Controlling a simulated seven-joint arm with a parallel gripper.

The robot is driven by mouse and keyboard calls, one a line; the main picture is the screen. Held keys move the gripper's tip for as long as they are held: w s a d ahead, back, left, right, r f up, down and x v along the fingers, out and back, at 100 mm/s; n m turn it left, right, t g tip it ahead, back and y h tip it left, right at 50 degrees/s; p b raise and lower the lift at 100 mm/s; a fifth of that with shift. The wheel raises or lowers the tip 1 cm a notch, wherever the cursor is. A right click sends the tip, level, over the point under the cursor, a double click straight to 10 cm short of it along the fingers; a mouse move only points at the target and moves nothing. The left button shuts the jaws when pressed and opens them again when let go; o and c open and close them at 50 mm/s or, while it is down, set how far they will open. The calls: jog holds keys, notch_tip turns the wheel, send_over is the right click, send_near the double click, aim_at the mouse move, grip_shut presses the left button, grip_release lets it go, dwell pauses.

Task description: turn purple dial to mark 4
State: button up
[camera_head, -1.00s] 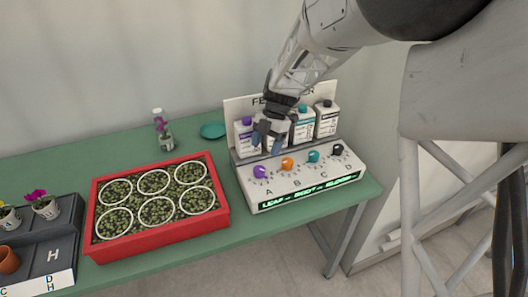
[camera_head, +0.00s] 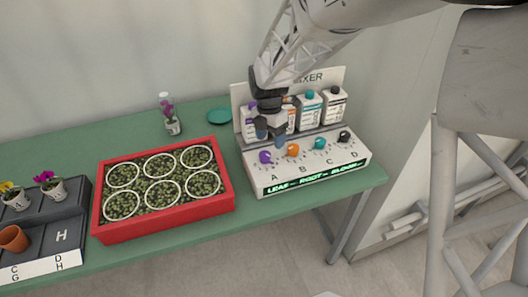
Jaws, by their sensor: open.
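The purple dial (camera_head: 265,157) is the leftmost knob on the sloped white panel of the mixer (camera_head: 310,173), above the letter A. Its pointer and marks are too small to read. My gripper (camera_head: 270,138) is open and empty, pointing down just above and slightly right of the purple dial, apart from it as far as I can tell. It hides part of the bottles behind.
An orange dial (camera_head: 293,150), a teal dial (camera_head: 320,143) and a black dial (camera_head: 344,136) sit in a row to the right. Bottles (camera_head: 309,110) stand behind the panel. A red tray (camera_head: 226,200) of round pots lies left on the green table (camera_head: 258,214).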

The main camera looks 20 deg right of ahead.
aim_at(265, 154)
jog(key=a+t+h, duration=0.1)
jog(key=s+a+t+h, duration=0.1)
jog(key=shift+a+r+h, duration=0.15)
jog(key=shift+r+h, duration=0.05)
jog(key=shift+h, duration=0.2)
jog(key=shift+s+a+r+t+h, duration=0.15)
jog(key=shift+a+t+h, duration=0.15)
jog(key=shift+a+t, duration=0.3)
jog(key=shift+s+a+r+t+h, duration=0.15)
jog(key=shift+a+t+h, duration=0.15)
jog(key=shift+a+t, duration=0.25)
jog(key=shift+w+f, duration=0.1)
jog(key=shift+w, duration=0.05)
jog(key=shift+x, duration=3.8)
jog(key=shift+n, duration=0.4)
jog(key=c, duration=0.9)
